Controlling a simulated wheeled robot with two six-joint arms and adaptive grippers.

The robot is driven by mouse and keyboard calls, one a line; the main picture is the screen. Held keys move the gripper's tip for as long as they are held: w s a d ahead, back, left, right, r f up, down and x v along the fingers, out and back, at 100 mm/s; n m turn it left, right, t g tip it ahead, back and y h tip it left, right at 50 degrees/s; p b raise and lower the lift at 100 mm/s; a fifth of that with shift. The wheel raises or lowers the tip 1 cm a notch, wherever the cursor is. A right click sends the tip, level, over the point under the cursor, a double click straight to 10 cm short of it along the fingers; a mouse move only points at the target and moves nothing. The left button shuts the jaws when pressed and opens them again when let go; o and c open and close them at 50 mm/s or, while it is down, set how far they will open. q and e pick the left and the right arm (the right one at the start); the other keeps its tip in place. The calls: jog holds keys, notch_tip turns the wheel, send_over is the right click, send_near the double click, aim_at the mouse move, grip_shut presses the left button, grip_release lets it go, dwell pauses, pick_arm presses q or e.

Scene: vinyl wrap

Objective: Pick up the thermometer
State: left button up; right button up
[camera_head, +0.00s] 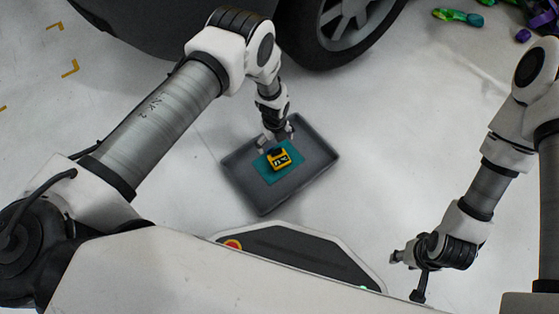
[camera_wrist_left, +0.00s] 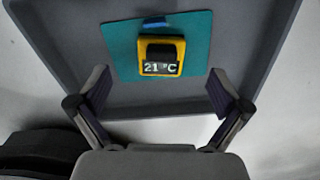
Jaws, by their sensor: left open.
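The thermometer (camera_head: 279,160) is a small yellow and black device on a teal mat (camera_head: 266,173) inside a dark grey tray (camera_head: 261,204). In the left wrist view the thermometer (camera_wrist_left: 161,55) shows a display reading 21 °C and lies between and beyond my fingertips. My left gripper (camera_head: 275,140) is over the tray, close to the thermometer; in its wrist view the fingers (camera_wrist_left: 160,90) are spread apart with nothing between them. My right gripper (camera_head: 398,257) is at the lower right, away from the tray; its finger gap is too small to make out.
A car wheel (camera_head: 338,25) and dark bodywork stand behind the tray. Green and purple objects (camera_head: 459,17) lie on the floor at the upper right. The pale floor (camera_head: 400,120) right of the tray is clear.

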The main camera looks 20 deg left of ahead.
aim_at(276, 151)
pick_arm(q)
notch_tip(276, 151, down, 7)
jog(key=b, duration=0.4)
jog(key=shift+w+r+b, duration=0.15)
jog(key=shift+r+b, duration=0.05)
jog(key=shift+b, duration=0.2)
jog(key=shift+r, duration=0.15)
jog(key=c, duration=1.3)
